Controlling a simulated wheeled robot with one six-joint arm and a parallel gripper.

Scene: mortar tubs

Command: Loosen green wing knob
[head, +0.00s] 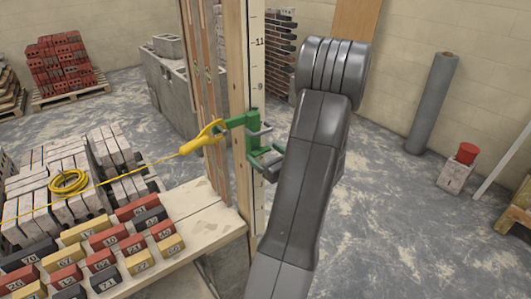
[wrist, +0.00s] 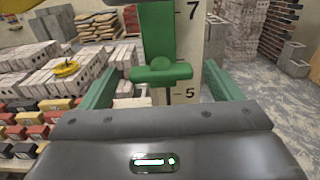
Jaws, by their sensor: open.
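The green wing knob (wrist: 161,73) is in the middle of the wrist view, its wings lying roughly level, with a thin dark stem below it. It sits on the green clamp body (wrist: 158,30) in front of the numbered post. In the head view the green clamp (head: 240,150) is on the upright wooden post (head: 256,60), and a yellow hook (head: 205,138) is attached at its left. My gripper (wrist: 160,88) is open, one finger on each side of the knob with a visible gap to each. In the head view my arm partly hides the gripper.
A taut yellow line (head: 130,172) runs left from the hook over the plank of numbered blocks (head: 120,235). Grey blocks (head: 165,90) stand behind the post. The floor between is clear.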

